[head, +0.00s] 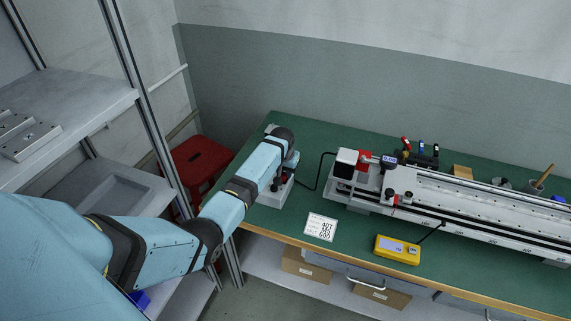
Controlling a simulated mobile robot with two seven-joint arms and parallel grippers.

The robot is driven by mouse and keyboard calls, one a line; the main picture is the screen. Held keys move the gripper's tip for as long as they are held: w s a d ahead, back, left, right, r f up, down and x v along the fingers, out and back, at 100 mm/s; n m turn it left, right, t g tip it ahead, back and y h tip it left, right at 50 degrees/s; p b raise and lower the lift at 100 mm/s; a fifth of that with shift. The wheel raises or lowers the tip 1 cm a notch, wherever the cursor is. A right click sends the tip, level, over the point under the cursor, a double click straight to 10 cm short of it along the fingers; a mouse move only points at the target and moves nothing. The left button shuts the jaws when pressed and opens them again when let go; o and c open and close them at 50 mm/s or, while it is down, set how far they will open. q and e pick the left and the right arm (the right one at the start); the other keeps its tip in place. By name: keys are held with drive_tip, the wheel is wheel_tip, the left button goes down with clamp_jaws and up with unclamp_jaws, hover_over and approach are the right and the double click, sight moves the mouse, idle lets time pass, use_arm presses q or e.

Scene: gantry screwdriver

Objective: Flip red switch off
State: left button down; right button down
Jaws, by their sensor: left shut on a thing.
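My left arm reaches in from the left, and my left gripper (279,184) is down at a small light-grey switch box (272,198) near the table's left end. The gripper is shut on the red switch on this box. The wrist and fingers hide most of the switch, so I cannot tell which way it is set. A black cable runs from the box to the gantry unit (440,200) on the right. My right gripper is not in view.
The green table (340,258) also carries a printed white card (321,227) and a yellow meter (397,249). Colored-handled tools (420,150) stand behind the gantry. A metal shelf (80,95) is on the left, with a red stool (200,160) behind the table's left end.

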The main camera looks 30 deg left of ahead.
use_arm(q)
drive_tip(key=shift+s+r+t+p, duration=0.1)
drive_tip(key=shift+s+t+p, duration=0.1)
drive_tip(key=shift+t+p, duration=0.55)
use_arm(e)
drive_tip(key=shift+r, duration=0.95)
use_arm(q)
drive_tip(key=shift+y, duration=0.3)
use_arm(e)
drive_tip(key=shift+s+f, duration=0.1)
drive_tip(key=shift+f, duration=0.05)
use_arm(q)
drive_tip(key=c, duration=1)
unclamp_jaws()
drive_tip(key=shift+o, duration=0.2)
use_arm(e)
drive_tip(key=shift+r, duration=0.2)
use_arm(q)
drive_tip(key=shift+s+d+r, duration=0.1)
drive_tip(key=shift+r, duration=0.4)
drive_tip(key=a+v, duration=0.1)
drive_tip(key=v, duration=1.1)
drive_tip(key=shift+s+d+r, duration=0.25)
drive_tip(key=shift+d+r, duration=0.05)
drive_tip(key=shift+d, duration=0.15)
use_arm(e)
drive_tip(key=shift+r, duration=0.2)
